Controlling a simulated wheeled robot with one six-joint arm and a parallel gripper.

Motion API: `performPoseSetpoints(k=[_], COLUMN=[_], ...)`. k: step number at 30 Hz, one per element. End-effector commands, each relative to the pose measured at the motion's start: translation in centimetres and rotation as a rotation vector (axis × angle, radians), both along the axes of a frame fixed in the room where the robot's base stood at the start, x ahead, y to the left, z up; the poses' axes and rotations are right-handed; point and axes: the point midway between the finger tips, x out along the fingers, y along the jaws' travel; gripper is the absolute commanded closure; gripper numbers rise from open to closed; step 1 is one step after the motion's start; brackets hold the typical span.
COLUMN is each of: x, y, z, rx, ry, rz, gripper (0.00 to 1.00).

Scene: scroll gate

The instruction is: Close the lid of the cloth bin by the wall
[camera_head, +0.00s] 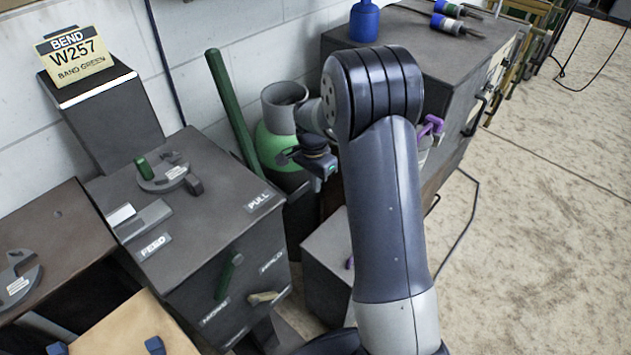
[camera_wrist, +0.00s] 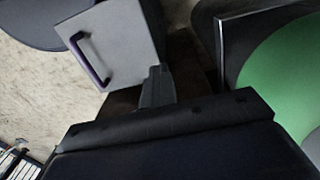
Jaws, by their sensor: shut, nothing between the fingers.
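No bin is marked as the cloth bin in these views. A low grey box (camera_head: 322,258) with a purple handle stands below my gripper in the head view, partly hidden by my arm. In the wrist view a pale grey panel (camera_wrist: 122,35) with a dark purple handle (camera_wrist: 90,60) shows at the upper left. I cannot tell whether it is a lid, or open or shut. My gripper (camera_head: 322,175) is shut and empty, pointing down beside the green round vessel (camera_head: 275,146). Its closed fingers (camera_wrist: 157,85) show in the wrist view, apart from the handle.
A green post (camera_head: 230,110) leans near the wall. A dark bench (camera_head: 455,65) with a blue bottle (camera_head: 364,20) stands behind my arm. Floor at right is mostly open, with a cable.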

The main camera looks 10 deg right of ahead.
Motion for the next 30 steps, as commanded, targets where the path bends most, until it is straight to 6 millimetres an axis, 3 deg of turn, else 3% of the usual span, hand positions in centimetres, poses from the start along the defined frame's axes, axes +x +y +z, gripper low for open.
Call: performPoseSetpoints(k=[14, 26, 30], x=[0.0, 0.0, 0.0], y=[0.0, 0.0, 0.0], z=[0.0, 0.0, 0.0], rx=[0.0, 0.0, 0.0], ry=[0.0, 0.0, 0.0], rz=[0.0, 0.0, 0.0], gripper=[1.0, 0.68, 0.66])
